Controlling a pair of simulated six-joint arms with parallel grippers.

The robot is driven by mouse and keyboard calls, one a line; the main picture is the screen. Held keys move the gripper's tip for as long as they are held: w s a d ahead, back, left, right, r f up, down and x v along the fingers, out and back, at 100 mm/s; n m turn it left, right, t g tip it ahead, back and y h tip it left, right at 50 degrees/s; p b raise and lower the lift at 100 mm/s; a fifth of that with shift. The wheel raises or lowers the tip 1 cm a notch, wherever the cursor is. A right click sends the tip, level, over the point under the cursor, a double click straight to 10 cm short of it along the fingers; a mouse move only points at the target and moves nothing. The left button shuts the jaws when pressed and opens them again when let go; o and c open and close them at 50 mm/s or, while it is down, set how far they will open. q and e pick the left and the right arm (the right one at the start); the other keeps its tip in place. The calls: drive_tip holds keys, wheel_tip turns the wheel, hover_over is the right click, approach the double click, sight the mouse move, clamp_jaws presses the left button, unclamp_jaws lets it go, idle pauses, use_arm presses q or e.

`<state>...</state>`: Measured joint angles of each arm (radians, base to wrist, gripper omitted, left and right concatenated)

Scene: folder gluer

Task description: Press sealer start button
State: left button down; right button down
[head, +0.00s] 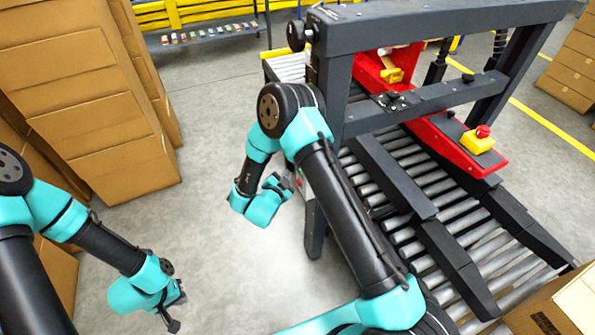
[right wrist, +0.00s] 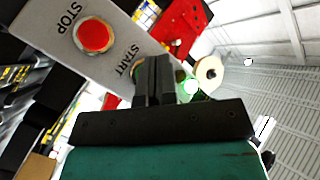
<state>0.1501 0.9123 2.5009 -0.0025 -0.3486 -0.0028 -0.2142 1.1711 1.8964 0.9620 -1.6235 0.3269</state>
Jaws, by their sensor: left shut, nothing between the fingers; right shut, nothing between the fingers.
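The sealer's grey control panel (right wrist: 118,45) shows in the right wrist view, with a red button (right wrist: 95,36) marked STOP and the word START beside it. My right gripper (right wrist: 154,72) is shut and empty, with its fingertips at the START end of the panel. The fingers hide most of what lies there, so I cannot tell whether they touch the start button. In the head view, my right gripper (head: 290,184) is by the near leg of the sealer (head: 440,22). My left gripper (head: 177,311) is shut and empty, low over the floor at the left, away from the sealer.
Stacked cartons (head: 85,95) stand at the left. A roller conveyor (head: 400,180) runs through the sealer, with a red bar carrying a yellow box with a red button (head: 480,138). Another carton (head: 560,310) is at the lower right. Floor between the arms is clear.

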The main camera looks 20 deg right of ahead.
drive_tip(key=shift+s+a, duration=0.1)
drive_tip(key=shift+a, duration=2.6)
drive_tip(key=s+d+f+n+g+y, duration=0.3)
drive_tip(key=s+d+f+n+y, duration=0.3)
drive_tip(key=f+n+y, duration=0.25)
drive_tip(key=s+d+f+n+g+y, duration=0.1)
drive_tip(key=s+n+g+y, duration=0.4)
drive_tip(key=s, duration=1.4)
drive_tip(key=d+g+y, duration=0.1)
drive_tip(key=g, duration=0.2)
drive_tip(key=shift+n+y, duration=0.35)
drive_tip(key=shift+w+d, duration=0.1)
